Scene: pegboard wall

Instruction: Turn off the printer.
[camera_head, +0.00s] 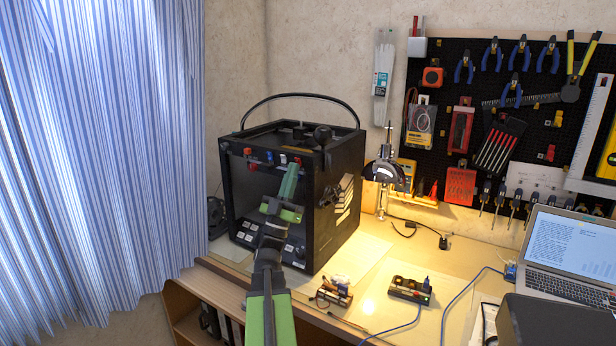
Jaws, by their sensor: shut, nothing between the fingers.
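The printer (341,212) is a black box-shaped machine on the left end of the workbench, with a curved tube arching over its top. Small red, blue and white parts show along the upper front, and several light-coloured buttons or labels (248,231) show at the lower front left. My green and black arm reaches up from the bottom of the picture. My gripper (291,178) is shut and empty, in front of the printer's front opening in the picture. It hides part of the front. I cannot tell whether it touches anything, nor which control is the power switch.
The workbench (378,310) holds small electronic boxes (409,290), a lit desk lamp (383,172) and an open laptop (568,255). A dark box (555,322) stands at the lower right. A tool pegboard (460,60) hangs behind. A striped curtain (95,150) fills the left side.

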